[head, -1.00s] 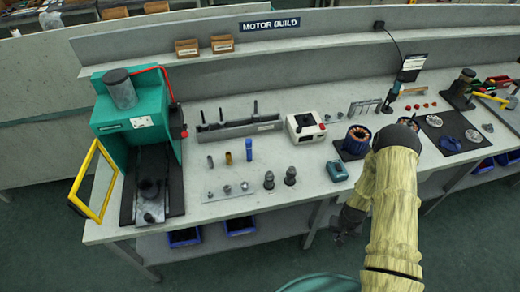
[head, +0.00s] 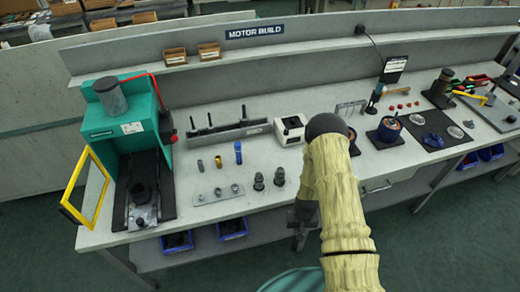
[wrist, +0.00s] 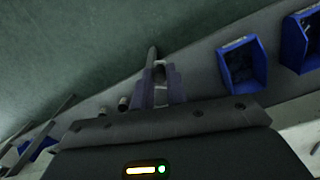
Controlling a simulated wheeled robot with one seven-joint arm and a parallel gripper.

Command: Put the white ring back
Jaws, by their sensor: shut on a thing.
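My gripper (wrist: 160,88) is shut on a small pale grey piece (wrist: 160,74) between its fingertips in the wrist view. The piece is mostly covered by the fingers, and I cannot tell whether it is the white ring. In the head view my gripper (head: 302,217) is a dark shape low in front of the bench's front edge, partly behind my arm. No white ring can be made out clearly on the bench. A grey plate with small round parts (head: 217,194) lies near the front edge, left of my gripper.
A green press (head: 125,125) with a yellow frame (head: 88,188) stands at the bench's left end. Two dark fittings (head: 259,181), a blue cylinder (head: 238,152) and a white box (head: 291,130) stand mid-bench.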

